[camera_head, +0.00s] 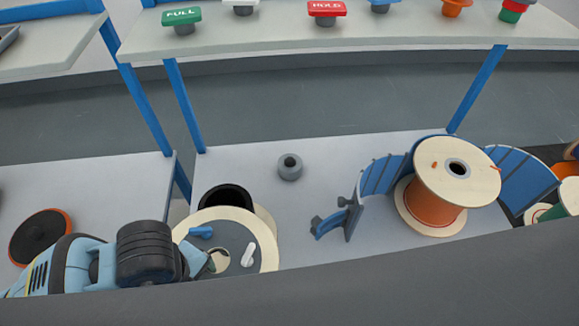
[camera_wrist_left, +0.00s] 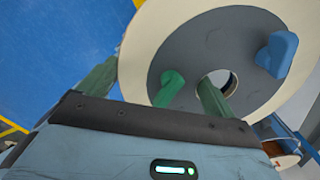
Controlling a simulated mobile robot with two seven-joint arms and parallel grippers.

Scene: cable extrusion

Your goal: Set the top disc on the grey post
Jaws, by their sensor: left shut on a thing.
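The top disc (camera_head: 268,243) has a cream rim, a grey middle with a hole, and blue and white knobs. My left gripper (camera_head: 208,264), coming in from the left, is shut on it. The exact grip point is unclear. A black drum (camera_head: 222,195) shows partly behind the disc; whether they touch is unclear. The grey post (camera_head: 290,167) stands bare to the right. My right gripper is not in view.
A blue-grey bracket (camera_head: 345,221) and a cream spool of orange cable (camera_head: 436,205) with a curved blue guard (camera_head: 385,175) stand at the right. A shelf (camera_head: 300,42) with coloured signs crosses the back. The table around the post is clear.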

